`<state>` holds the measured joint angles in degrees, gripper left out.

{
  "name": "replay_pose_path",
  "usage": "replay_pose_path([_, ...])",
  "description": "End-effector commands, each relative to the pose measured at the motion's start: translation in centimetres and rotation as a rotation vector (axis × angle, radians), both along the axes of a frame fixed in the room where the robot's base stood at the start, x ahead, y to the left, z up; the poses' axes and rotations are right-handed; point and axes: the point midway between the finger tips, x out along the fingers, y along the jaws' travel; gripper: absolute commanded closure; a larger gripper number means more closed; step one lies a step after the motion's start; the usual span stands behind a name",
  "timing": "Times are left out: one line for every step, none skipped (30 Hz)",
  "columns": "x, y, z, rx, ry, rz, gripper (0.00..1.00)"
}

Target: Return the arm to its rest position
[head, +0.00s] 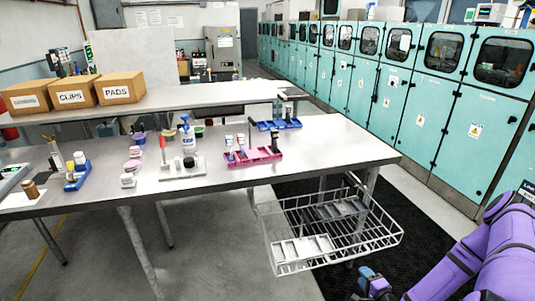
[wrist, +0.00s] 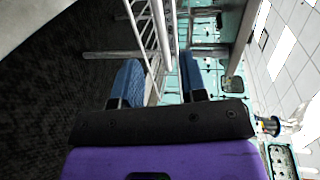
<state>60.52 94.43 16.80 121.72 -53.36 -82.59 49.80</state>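My purple arm (head: 462,262) reaches in from the lower right in the head view. My gripper (head: 370,277) is low, in front of the wire basket and below the tabletop. In the wrist view, the two blue fingers of my gripper (wrist: 160,75) stand apart with nothing visible held between them. White wire bars (wrist: 157,30) show just beyond the fingertips; I cannot tell whether they touch.
The wire basket (head: 385,240) hangs at the right end of the steel table (head: 330,150) and holds grey trays. Racks with bottles, including a pink rack (head: 262,156), stand on the table. Teal cabinets (head: 412,115) line the right. A dark mat (head: 335,282) lies below.

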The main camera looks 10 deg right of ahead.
Motion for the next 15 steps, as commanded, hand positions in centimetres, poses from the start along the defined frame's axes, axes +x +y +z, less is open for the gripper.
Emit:
replay_pose_path([0.2, -0.2, 0.2, -0.012, 0.004, 0.009, 0.61])
replay_pose_path([0.4, -0.3, 0.4, -0.021, 0.01, 0.016, 0.61])
replay_pose_path([0.7, -0.5, 0.7, -0.04, 0.019, 0.03, 0.61])
replay_pose_path([1.0, -0.7, 1.0, -0.057, 0.029, 0.045, 0.61])
replay_pose_path([1.3, -1.0, 1.3, -0.078, 0.039, 0.061, 0.61])
replay_pose_path([1.8, -1.3, 1.8, -0.111, 0.058, 0.085, 0.61])
replay_pose_path([2.2, -1.6, 2.3, -0.137, 0.072, 0.103, 0.61])
replay_pose_path([2.6, -1.8, 2.8, -0.164, 0.087, 0.124, 0.61])
replay_pose_path([3.1, -2.2, 3.4, -0.201, 0.109, 0.149, 0.61])
replay_pose_path([3.5, -2.5, 3.9, -0.23, 0.125, 0.168, 0.61])
replay_pose_path([3.8, -2.7, 4.5, -0.257, 0.14, 0.188, 0.61])
replay_pose_path([4.3, -3.1, 5.2, -0.295, 0.162, 0.211, 0.61])
replay_pose_path([4.7, -3.3, 5.7, -0.322, 0.177, 0.228, 0.61])
replay_pose_path([5.0, -3.4, 6.3, -0.348, 0.192, 0.246, 0.61])
replay_pose_path([5.5, -3.7, 7.1, -0.384, 0.213, 0.267, 0.61])
